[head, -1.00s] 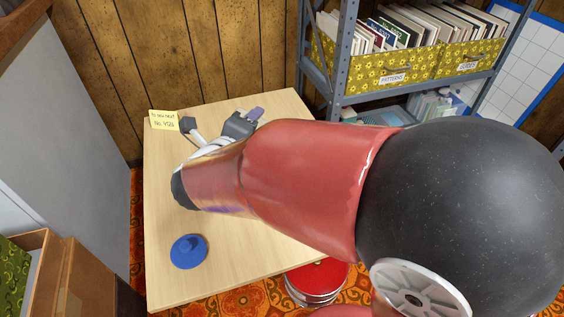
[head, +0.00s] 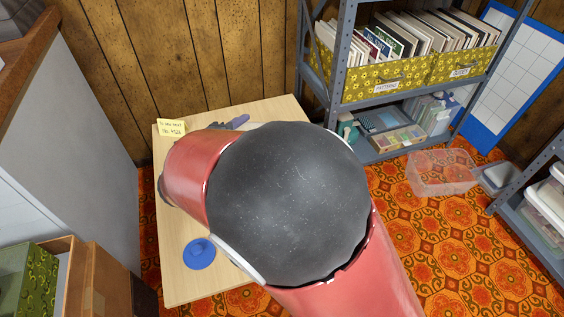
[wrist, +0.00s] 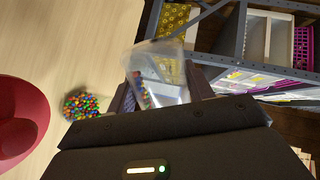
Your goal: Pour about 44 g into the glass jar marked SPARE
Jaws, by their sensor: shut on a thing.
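My gripper (wrist: 163,92) is shut on a clear container (wrist: 168,64) in the wrist view. The container is tilted, and several multicoloured small pieces show inside it between the fingers. A round cluster of the same multicoloured pieces (wrist: 82,105) is to the left of the gripper, over the pale tabletop. I cannot tell whether glass surrounds that cluster. No SPARE marking is readable. In the head view my arm hides the gripper, the container and the cluster.
The wooden table (head: 182,285) bears a blue lid-like disc (head: 199,254), a yellow note (head: 171,128) and a purple item (head: 238,121). A metal shelf (head: 335,75) with yellow boxes stands behind right. A clear bin (head: 440,173) is on the patterned floor at right.

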